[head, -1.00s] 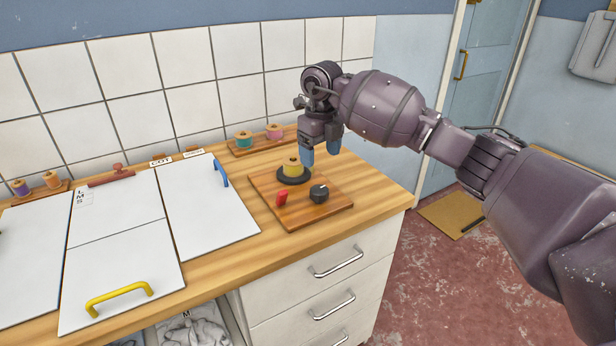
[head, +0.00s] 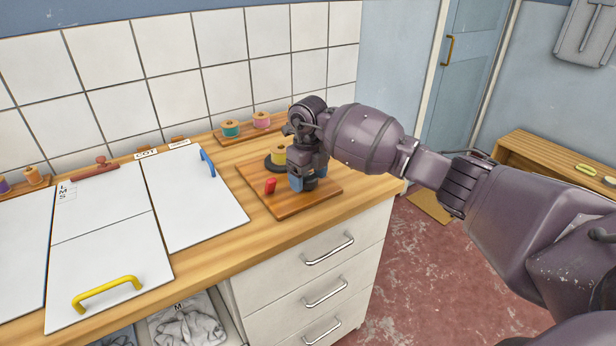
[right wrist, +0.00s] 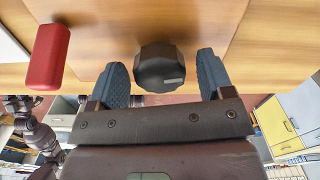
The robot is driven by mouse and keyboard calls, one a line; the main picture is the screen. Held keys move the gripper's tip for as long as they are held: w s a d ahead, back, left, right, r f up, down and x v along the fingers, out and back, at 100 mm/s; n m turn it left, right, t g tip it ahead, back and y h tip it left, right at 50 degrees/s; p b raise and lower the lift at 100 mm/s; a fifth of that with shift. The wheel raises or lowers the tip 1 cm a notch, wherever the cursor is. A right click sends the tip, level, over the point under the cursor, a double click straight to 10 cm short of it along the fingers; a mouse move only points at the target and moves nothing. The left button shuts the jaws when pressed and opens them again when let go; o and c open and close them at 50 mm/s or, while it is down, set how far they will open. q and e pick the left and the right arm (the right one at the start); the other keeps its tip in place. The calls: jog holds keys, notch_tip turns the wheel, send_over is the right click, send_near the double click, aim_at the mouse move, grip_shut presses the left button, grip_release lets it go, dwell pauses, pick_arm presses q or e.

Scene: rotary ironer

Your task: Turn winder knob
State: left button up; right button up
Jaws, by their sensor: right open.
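The dark winder knob (right wrist: 160,67) sits on the wooden winder board (head: 258,199), with a light mark on its side in the right wrist view. My right gripper (head: 308,182) is down over the board in the head view and largely hides the knob there. In the right wrist view the open right gripper (right wrist: 162,74) has one blue-grey finger on each side of the knob, with a gap visible on both sides. A red lever (head: 270,186) stands left of the gripper, and it also shows in the right wrist view (right wrist: 48,56).
A yellow spool (head: 278,155) on a dark disc stands behind the gripper on the board. A rack with teal (head: 230,129) and pink spools is further back by the tiles. White panels (head: 190,205) with a blue handle lie left; drawers are below the counter.

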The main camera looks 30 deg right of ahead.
pick_arm(q)
jog(key=shift+f, duration=0.1)
pick_arm(e)
jog(key=c, duration=0.9)
pick_arm(q)
jog(key=shift+s+f, duration=0.1)
jog(key=shift+f, duration=0.1)
